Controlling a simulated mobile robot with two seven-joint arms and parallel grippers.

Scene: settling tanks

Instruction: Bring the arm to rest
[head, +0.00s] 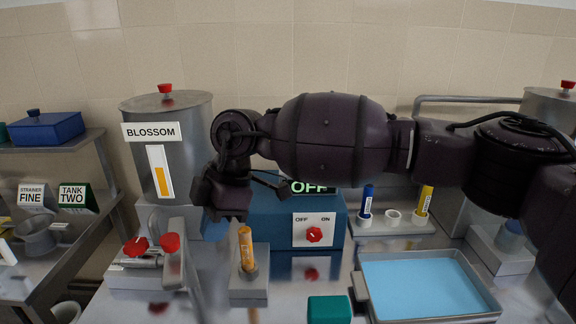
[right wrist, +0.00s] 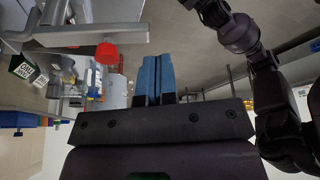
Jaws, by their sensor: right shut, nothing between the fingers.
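My right arm comes in from the right in the head view and reaches across the bench. Its right gripper (head: 213,228) hangs in front of the BLOSSOM tank (head: 194,180), left of the blue box with the OFF display (head: 270,222). In the right wrist view its blue fingers (right wrist: 155,75) lie side by side, shut and empty. The fingertips are partly hidden by dark gripper parts in the head view. Dark arm links of mine show at the right of the right wrist view. My left gripper does not show.
A rack holds a blue tube (head: 366,202) and a yellow tube (head: 423,201). A tray of blue liquid (head: 425,286) is at front right.

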